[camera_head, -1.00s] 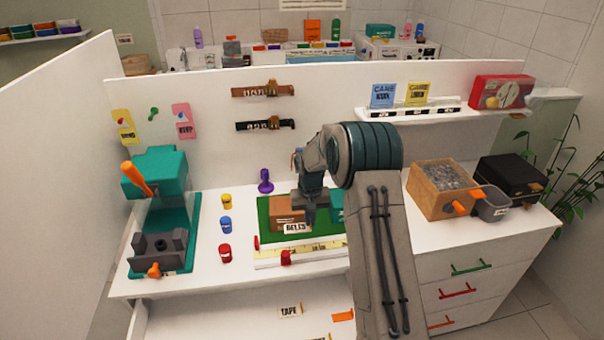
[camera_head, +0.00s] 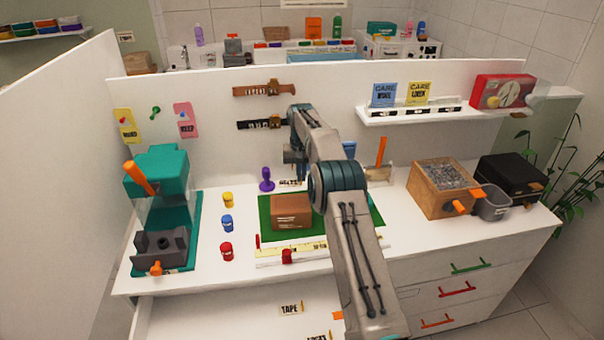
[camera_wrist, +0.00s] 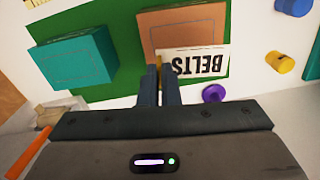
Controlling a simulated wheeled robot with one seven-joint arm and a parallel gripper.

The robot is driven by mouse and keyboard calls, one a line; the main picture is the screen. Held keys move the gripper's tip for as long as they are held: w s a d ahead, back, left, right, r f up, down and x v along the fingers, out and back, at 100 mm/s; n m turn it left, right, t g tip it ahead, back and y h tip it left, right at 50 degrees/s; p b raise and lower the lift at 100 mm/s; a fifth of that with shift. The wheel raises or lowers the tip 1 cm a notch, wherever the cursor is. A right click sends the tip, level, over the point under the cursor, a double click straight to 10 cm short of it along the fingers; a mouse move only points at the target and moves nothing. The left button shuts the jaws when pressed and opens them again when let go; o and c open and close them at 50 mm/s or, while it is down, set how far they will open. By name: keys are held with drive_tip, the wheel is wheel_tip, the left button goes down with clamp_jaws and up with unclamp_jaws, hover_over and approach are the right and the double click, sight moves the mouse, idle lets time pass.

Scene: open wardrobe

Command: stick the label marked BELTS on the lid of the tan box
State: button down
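The tan box (camera_head: 291,212) sits closed on the green mat (camera_head: 268,232), and its front and lid are bare. In the wrist view, an outlined rectangle shows on the tan box (camera_wrist: 180,27). My gripper (camera_wrist: 160,75) is shut on the edge of the white BELTS label (camera_wrist: 205,62), whose print is upside down in that view. The label overlaps the box's near edge in the wrist view, held above the surface. In the head view, the label (camera_head: 290,183) shows just behind the box, under my gripper. Whether it touches anything cannot be told.
A teal box (camera_wrist: 75,58) shares the mat; my arm hides it in the head view. A purple stamp (camera_head: 266,179) stands close behind the tan box. A ruler (camera_head: 290,249) lies in front. Colored pots (camera_head: 227,222) stand left. An open drawer holds a TAPE label (camera_head: 291,307).

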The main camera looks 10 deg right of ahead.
wheel_tip(320, 180, down, 6)
drive_tip(key=shift+r, duration=0.15)
drive_tip(key=shift+f+b, duration=0.75)
drive_tip(key=shift+f, duration=0.5)
drive_tip(key=shift+s+f+b, duration=0.15)
drive_tip(key=shift+f+b, duration=0.15)
idle(1.4)
drive_tip(key=c, duration=1)
unclamp_jaws()
drive_tip(key=shift+r, duration=0.2)
drive_tip(key=shift+r+p, duration=1.1)
drive_tip(key=shift+r, duration=2.25)
